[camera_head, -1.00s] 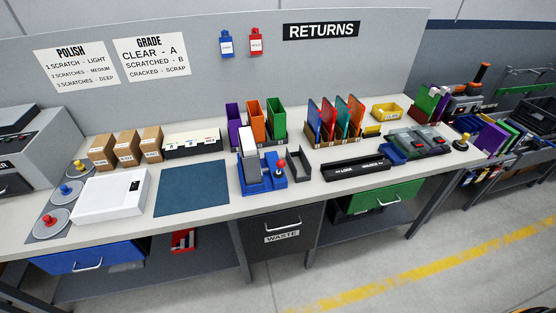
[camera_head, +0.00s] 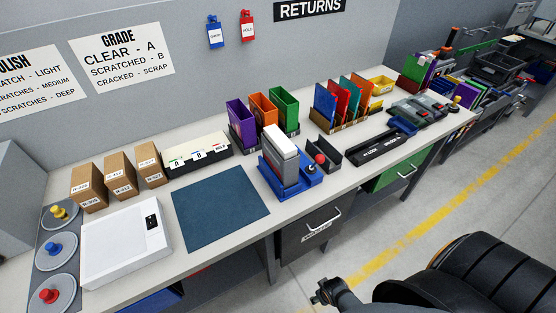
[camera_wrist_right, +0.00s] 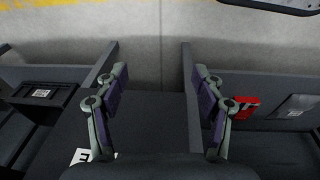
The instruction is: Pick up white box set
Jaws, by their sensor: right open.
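A flat white box (camera_head: 126,243) with a dark panel near its right edge lies at the left of the bench. An upright white-and-grey box (camera_head: 280,154) stands in a blue fixture (camera_head: 296,184) near the bench's front edge. I cannot tell which one is the white box set. My right gripper (camera_wrist_right: 160,92) is open in the right wrist view, its fingers wide apart with nothing between them. It is away from both boxes, and neither shows in that view. My left gripper is not in view.
A blue mat (camera_head: 220,207) lies between the flat box and the fixture. Brown cartons (camera_head: 120,177), a labelled card tray (camera_head: 197,153) and coloured bins (camera_head: 262,110) stand behind. Round dials (camera_head: 52,250) are at far left. A waste drawer (camera_head: 312,232) is under the bench front.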

